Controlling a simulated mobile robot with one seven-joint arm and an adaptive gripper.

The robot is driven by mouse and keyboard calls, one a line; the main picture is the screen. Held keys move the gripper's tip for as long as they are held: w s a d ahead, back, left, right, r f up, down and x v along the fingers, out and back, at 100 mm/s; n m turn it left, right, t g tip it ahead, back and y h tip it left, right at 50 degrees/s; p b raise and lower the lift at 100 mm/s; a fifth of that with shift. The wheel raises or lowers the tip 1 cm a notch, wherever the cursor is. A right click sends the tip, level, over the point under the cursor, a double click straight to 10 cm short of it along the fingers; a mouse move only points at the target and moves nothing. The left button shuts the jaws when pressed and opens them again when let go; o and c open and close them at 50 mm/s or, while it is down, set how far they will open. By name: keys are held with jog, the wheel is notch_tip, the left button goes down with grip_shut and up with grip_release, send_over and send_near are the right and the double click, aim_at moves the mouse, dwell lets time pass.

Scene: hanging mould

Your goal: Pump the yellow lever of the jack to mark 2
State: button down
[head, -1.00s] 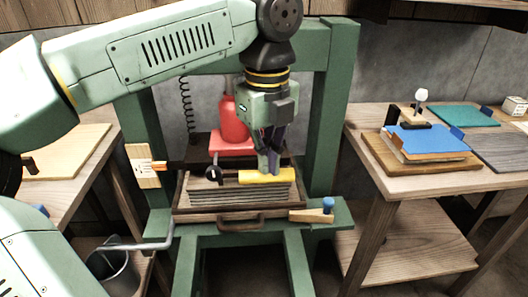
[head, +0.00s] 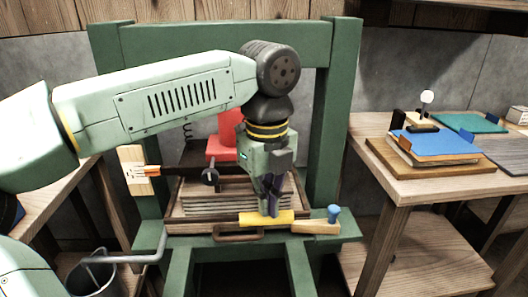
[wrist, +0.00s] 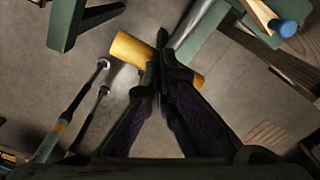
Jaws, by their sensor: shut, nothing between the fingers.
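The yellow lever (head: 281,216) lies crosswise low at the front of the green press, above the tray's dark handle. In the wrist view the yellow bar (wrist: 130,50) passes behind my fingertips. My gripper (head: 271,212) points down with its fingers shut at the lever, nothing visibly pinched between them; I cannot tell if they touch it. It also shows in the wrist view (wrist: 162,68). The red jack (head: 226,136) stands behind, partly hidden by my arm. A pale board (head: 134,160) with an orange pointer (head: 145,171) is at the left post; its marks are unreadable.
The green press frame (head: 340,120) surrounds the work area. A wooden block with a blue knob (head: 333,212) sits right of the lever. A bucket (head: 95,278) and a grey crank stand at left. The right table (head: 390,184) holds books and a small lamp-like object.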

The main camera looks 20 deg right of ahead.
jog(key=shift+f+b, duration=0.35)
jog(key=shift+f, duration=0.45)
notch_tip(320, 180, up, 15)
jog(key=p, duration=1.2)
jog(key=shift+f, duration=0.15)
notch_tip(320, 180, down, 15)
jog(key=b, duration=1.1)
jog(key=shift+b, duration=0.35)
notch_tip(320, 180, up, 15)
jog(key=p, duration=1.2)
